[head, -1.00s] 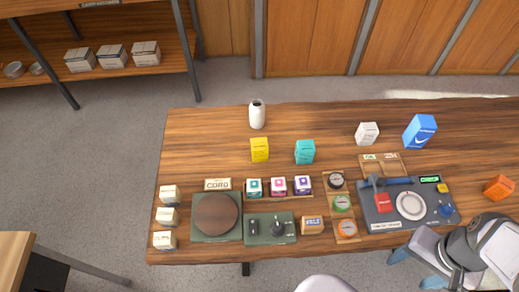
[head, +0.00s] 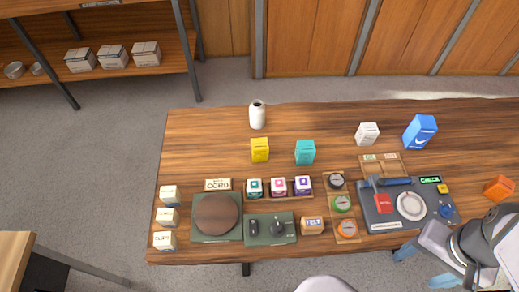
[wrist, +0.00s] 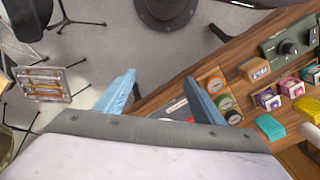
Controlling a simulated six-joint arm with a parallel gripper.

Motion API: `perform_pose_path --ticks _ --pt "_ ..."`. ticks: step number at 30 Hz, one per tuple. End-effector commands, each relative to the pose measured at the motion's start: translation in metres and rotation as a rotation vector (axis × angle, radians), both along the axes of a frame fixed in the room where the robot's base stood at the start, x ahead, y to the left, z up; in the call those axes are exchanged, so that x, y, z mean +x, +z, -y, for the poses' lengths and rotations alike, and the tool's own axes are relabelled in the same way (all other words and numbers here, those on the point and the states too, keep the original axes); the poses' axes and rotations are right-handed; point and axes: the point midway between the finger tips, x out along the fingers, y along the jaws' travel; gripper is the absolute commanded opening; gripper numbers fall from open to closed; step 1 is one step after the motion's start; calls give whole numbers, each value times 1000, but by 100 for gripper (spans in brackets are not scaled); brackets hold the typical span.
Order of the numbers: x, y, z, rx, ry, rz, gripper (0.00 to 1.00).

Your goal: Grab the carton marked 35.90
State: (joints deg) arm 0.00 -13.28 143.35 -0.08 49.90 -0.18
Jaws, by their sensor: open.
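Several cartons stand on the wooden table in the head view: a yellow one (head: 260,150), a teal one (head: 305,152), a white one (head: 367,134), a tall blue one (head: 420,131) and an orange one (head: 498,188) at the right. Their print is too small to read, so I cannot tell which is marked 35.90. My gripper (head: 424,266) is at the table's front edge at lower right, apart from all the cartons. In the wrist view its blue fingers (wrist: 160,98) are spread and empty. A yellow carton (wrist: 270,127) shows there at the right.
Small boxes (head: 279,186) and a white bottle (head: 257,115) stand farther left. The table's back right is mostly clear.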

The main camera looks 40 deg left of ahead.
Motion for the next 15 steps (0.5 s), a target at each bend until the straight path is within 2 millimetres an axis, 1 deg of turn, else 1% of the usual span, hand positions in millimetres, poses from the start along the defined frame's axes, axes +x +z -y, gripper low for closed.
perform_pose_path --ticks 1,3,8,11,14,15 --pt "1 9 0 0 0 6 62" --pt "3 16 -3 3 9 10 62" --pt "28 5 -33 36 93 89 62" --pt "46 0 -57 61 149 150 62" --pt "64 -5 -88 93 216 221 62" --pt "71 -7 -103 109 244 255 62"
